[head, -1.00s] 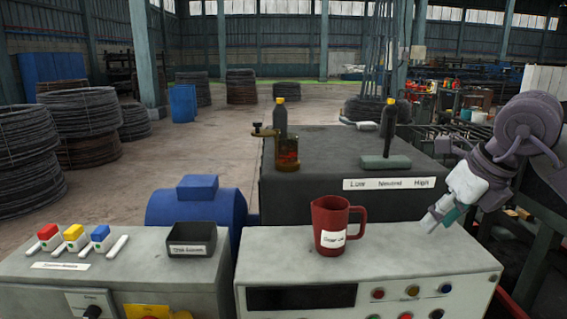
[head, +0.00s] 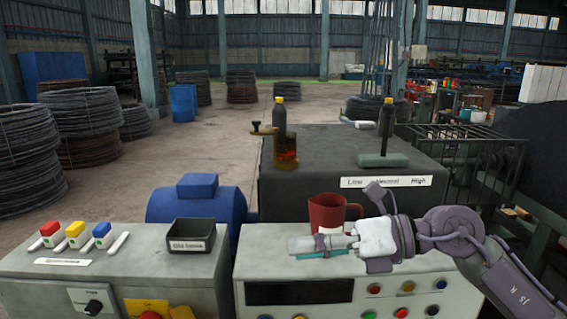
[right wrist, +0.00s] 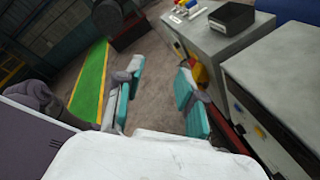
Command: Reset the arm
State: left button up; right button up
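My right arm reaches in from the right in the head view. Its right gripper (head: 296,250) points left, low over the front of the grey console (head: 265,238), and covers the lower part of the red jug (head: 324,213). I cannot tell whether it touches the jug. In the right wrist view the two teal-padded fingers of the right gripper (right wrist: 160,100) stand apart with nothing between them. My left gripper is not in view.
A black open bin (head: 190,236) and red, yellow and blue switches (head: 75,236) sit on the left cabinet. Behind the console, a dark box bears an oil bottle (head: 284,150) and a lever (head: 386,130) over a Low–High label.

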jog(key=w+d+r+m+t+y, duration=0.1)
jog(key=d+m+t, duration=0.1)
jog(key=m+t, duration=0.65)
jog(key=w+d+r+m+t+y, duration=0.1)
jog(key=d+r+m+t, duration=0.1)
jog(key=m+t, duration=0.65)
jog(key=w+d+f+m+t+h, duration=0.2)
jog(key=d+f+m+h, duration=0.7)
jog(key=m+h, duration=0.5)
notch_tip(320, 180, down, 12)
jog(key=s+d+m+g+h, duration=0.2)
jog(key=d+m+g+h, duration=0.15)
jog(key=m, duration=0.25)
jog(key=s+f+m+g, duration=0.4)
jog(key=s+f+g, duration=1)
jog(key=s+f, duration=0.8)
jog(key=s+f+g, duration=0.1)
jog(key=s+f, duration=0.1)
jog(key=f, duration=1)
jog(key=s+f+g, duration=0.1)
jog(key=s+f, duration=0.1)
jog(key=f, duration=1)
jog(key=s+d+f, duration=0.3)
jog(key=s+f, duration=1.3)
jog(key=f, duration=0.1)
jog(key=shift+s+g, duration=0.35)
